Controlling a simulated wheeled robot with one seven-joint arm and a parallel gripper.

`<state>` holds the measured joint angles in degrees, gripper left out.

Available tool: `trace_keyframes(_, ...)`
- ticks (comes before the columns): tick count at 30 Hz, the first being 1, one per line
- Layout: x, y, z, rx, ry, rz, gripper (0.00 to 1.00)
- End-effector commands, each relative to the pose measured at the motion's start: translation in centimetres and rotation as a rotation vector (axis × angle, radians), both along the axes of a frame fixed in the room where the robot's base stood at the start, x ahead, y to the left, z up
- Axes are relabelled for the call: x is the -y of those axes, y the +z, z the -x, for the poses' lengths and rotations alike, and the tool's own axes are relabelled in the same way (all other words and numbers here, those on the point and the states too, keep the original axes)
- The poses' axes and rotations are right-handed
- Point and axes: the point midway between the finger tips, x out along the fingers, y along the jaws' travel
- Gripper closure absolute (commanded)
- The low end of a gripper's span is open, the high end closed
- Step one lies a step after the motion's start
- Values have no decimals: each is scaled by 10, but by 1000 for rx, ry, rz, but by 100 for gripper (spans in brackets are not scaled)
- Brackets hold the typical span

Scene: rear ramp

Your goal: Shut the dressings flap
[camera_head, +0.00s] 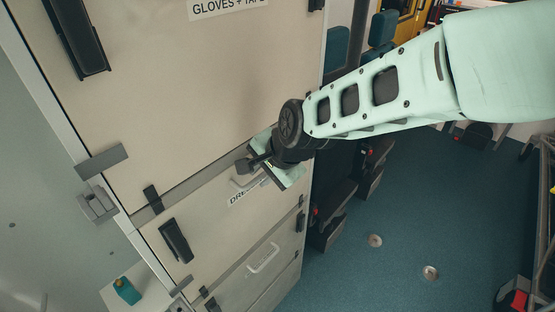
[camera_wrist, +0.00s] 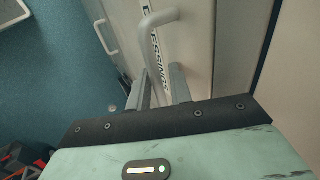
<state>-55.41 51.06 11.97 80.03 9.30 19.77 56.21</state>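The dressings flap (camera_head: 215,225) is the cream panel below the gloves flap, with its label partly hidden by my gripper in the head view. It looks about flush with the cabinet front, though I cannot tell whether a small gap is left. Its pale bar handle (camera_wrist: 152,38) stands in front of the "DRESSINGS" label (camera_wrist: 158,62) in the wrist view. My gripper (camera_wrist: 162,88) is at this handle, its two grey fingers apart with the lower end of the handle between them. I see no clear grip on it. My gripper also shows in the head view (camera_head: 258,172).
The gloves and tape flap (camera_head: 200,90) is above, and a lower panel with a handle (camera_head: 263,258) is below. Dark latches (camera_head: 175,240) sit on the cabinet front. Dark folded seats (camera_head: 335,200) stand right of the cabinet. The blue floor (camera_head: 420,210) beyond is mostly clear.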

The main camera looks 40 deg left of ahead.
Motion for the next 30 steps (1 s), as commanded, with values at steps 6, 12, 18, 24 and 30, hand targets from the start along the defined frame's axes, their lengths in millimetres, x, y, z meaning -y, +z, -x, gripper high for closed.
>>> trace_keyframes(6, 15, 27, 3, 4, 0, -12, 72)
trace_keyframes(12, 43, 66, 4, 7, 0, -12, 72)
trace_keyframes(18, 69, 105, 6, 5, -1, -11, 72)
trace_keyframes(24, 89, 135, 7, 4, -2, -10, 72)
trace_keyframes(30, 98, 149, 8, 3, 0, -8, 72)
